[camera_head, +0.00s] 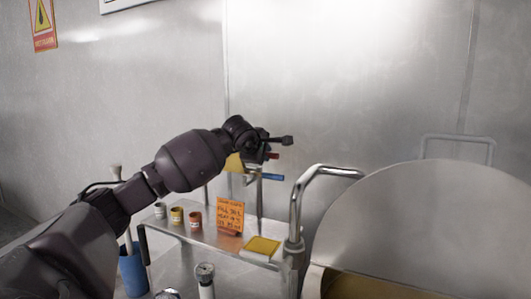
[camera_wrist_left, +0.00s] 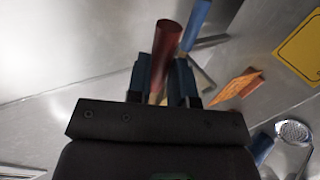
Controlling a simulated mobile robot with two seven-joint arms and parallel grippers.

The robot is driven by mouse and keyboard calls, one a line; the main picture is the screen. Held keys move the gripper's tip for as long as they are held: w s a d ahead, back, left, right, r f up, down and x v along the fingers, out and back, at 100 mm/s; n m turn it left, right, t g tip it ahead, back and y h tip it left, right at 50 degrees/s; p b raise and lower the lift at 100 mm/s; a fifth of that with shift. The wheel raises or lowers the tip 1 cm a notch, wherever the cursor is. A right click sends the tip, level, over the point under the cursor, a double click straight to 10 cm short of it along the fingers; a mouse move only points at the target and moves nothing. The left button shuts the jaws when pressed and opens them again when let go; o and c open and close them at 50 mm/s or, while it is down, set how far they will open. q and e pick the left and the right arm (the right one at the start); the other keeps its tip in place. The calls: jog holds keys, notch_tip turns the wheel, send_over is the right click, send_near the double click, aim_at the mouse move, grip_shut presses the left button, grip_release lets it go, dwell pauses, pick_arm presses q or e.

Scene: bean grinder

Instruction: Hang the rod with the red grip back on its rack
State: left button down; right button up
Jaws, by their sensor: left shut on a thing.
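The rod with the red grip (camera_wrist_left: 167,42) is between the fingers of my left gripper (camera_wrist_left: 161,82), which is shut on it. In the head view a small red end of the grip (camera_head: 273,156) shows beside my left gripper (camera_head: 266,146); the rest is hidden by the gripper. The rack's upright post (camera_head: 259,192) stands just below the gripper. A blue grip (camera_head: 272,177) sticks out from the rack below the red one, and it also shows in the left wrist view (camera_wrist_left: 197,22). I cannot tell whether the red-grip rod touches the rack. My right gripper is out of view.
A metal cart (camera_head: 190,235) below carries several small cups (camera_head: 177,215), an orange note (camera_head: 230,217) and a yellow pad (camera_head: 262,247). A bent metal rail (camera_head: 297,205) and a large round metal vessel (camera_head: 430,230) stand to the right. A blue bucket (camera_head: 132,272) stands at left.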

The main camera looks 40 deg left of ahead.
pick_arm(q)
notch_tip(320, 180, down, 8)
jog(key=b, duration=0.4)
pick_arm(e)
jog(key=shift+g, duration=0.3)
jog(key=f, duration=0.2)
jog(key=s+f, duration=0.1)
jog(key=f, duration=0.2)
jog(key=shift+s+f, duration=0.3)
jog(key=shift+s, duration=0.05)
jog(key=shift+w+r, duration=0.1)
pick_arm(q)
jog(key=c, duration=1.4)
grip_release()
jog(key=shift+c, duration=0.2)
jog(key=o, duration=0.5)
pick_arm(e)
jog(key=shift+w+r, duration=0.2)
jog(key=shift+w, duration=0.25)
pick_arm(q)
jog(key=shift+s, duration=0.1)
